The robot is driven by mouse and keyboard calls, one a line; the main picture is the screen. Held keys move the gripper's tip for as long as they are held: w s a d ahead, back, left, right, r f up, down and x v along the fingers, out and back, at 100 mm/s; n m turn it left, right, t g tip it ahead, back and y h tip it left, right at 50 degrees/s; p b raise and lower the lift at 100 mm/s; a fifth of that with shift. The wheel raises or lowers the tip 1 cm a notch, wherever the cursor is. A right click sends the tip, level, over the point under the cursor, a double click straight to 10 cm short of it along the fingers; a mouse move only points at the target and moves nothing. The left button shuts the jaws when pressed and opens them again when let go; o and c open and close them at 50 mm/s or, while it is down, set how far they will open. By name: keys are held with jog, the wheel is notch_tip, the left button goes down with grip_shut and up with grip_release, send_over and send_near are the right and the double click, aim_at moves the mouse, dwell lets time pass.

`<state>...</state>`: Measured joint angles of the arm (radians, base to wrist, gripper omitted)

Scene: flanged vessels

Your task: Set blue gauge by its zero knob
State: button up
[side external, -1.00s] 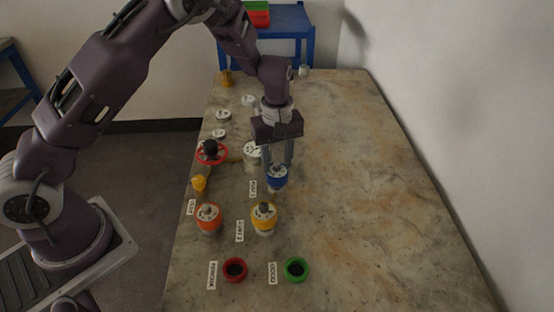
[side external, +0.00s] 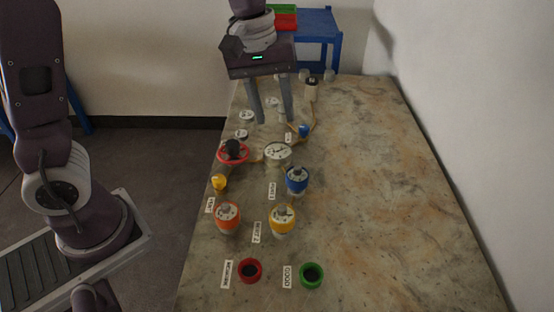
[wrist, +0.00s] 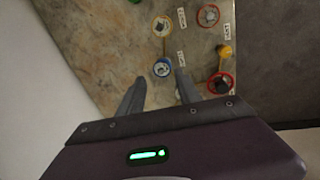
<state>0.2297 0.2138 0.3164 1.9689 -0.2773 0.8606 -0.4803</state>
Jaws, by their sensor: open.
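A blue-collared round piece (side external: 297,181) with a grey knob on top stands upright on the stone table, beside a printed label. It also shows in the wrist view (wrist: 162,68), just beyond my fingertips. A smaller blue knob (side external: 305,130) sits farther back near a yellow cable. A round white-faced dial (side external: 277,153) is between them; I cannot tell which piece is the task's blue gauge. My gripper (side external: 276,121) is open and empty, fingers pointing down, above the back of the table. Its spread fingers also show in the wrist view (wrist: 158,77).
An orange piece (side external: 228,218) and a yellow piece (side external: 283,220) stand in front, with red (side external: 249,271) and green (side external: 312,275) rings nearer still. A red handwheel (side external: 233,153) and a small yellow knob (side external: 219,182) are left. The table's right side is clear.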

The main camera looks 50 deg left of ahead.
jog(key=s+a+r+m+t, duration=0.1)
jog(key=s+m, duration=0.3)
jog(key=s, duration=0.6)
jog(key=s+a+r+m+t+y, duration=0.1)
jog(key=s+r+m+t, duration=0.2)
jog(key=s, duration=0.7)
jog(key=shift+s+r+m+y, duration=0.3)
jog(key=shift+s+r+m, duration=0.05)
jog(key=shift+r+m, duration=0.4)
